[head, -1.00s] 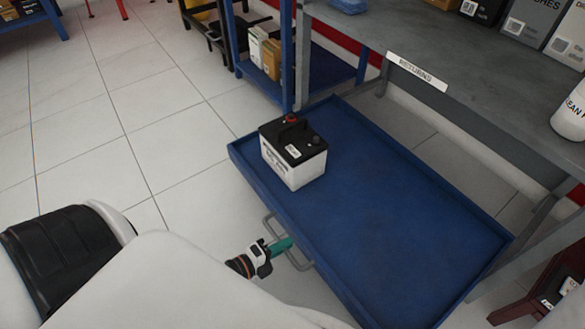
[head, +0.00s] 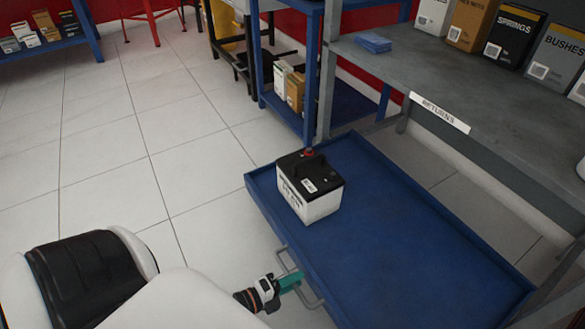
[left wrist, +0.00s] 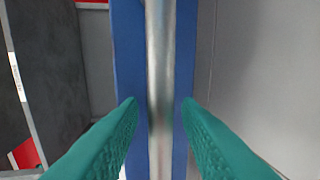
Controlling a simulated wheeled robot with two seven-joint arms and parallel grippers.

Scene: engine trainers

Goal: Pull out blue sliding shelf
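The blue sliding shelf (head: 400,245) stands well out from under the grey workbench. A black-and-white battery (head: 310,190) sits upright on its far left part. A grey metal bar handle (head: 283,258) is on the shelf's front edge. My left gripper (head: 291,281) is at this handle. In the left wrist view, the handle bar (left wrist: 160,60) runs between the two teal fingertips (left wrist: 160,108). A narrow gap shows on each side of the bar, so the fingers look open around it. My right gripper is not in view.
The grey workbench (head: 480,95) bears boxes and a blue cloth (head: 373,43), with a label on its front edge. A blue rack (head: 262,70) with small boxes stands beyond the shelf. Tiled floor (head: 120,140) to the left is clear.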

